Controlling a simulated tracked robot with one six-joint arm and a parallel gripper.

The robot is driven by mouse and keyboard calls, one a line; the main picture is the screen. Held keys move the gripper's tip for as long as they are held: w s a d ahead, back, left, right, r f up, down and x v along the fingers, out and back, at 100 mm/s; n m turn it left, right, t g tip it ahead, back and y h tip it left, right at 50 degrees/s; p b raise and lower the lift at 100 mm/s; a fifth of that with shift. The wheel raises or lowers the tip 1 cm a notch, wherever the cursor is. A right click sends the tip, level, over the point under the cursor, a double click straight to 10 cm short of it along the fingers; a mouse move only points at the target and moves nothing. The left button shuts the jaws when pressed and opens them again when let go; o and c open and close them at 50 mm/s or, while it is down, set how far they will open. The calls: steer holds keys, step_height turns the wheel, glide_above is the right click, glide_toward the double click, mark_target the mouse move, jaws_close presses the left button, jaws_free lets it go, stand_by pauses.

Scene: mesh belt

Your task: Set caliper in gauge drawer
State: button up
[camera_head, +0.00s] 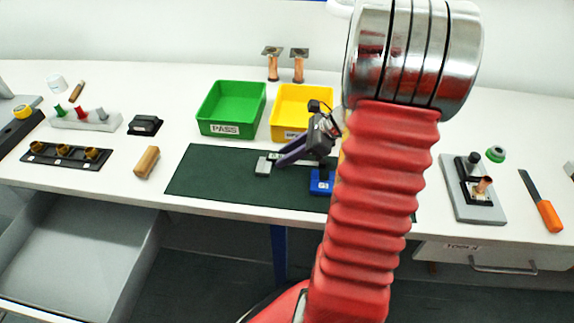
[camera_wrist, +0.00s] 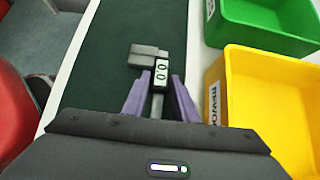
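The grey caliper (camera_head: 263,166) lies on the dark green mat (camera_head: 215,180), left of the mat's middle. In the wrist view its grey jaws (camera_wrist: 145,57) and white display (camera_wrist: 161,73) show at my fingertips. My gripper (camera_head: 279,160) reaches down over the mat; in the wrist view its two purple fingers (camera_wrist: 161,85) stand apart on either side of the caliper, with narrow gaps. Firm contact is not visible. A grey drawer (camera_head: 75,250) stands pulled out and empty at the front left; no label on it is visible.
Green (camera_head: 230,108) and yellow (camera_head: 298,112) bins stand behind the mat. A blue block (camera_head: 321,182) lies right of the caliper. A wooden block (camera_head: 147,162) and a black rack (camera_head: 67,155) lie near the open drawer. A shut drawer (camera_head: 480,258) is at the right.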

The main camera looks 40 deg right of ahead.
jaws_close()
steer(key=shift+r, duration=0.1)
step_height(320, 180, up, 10)
stand_by(0.7)
stand_by(0.4)
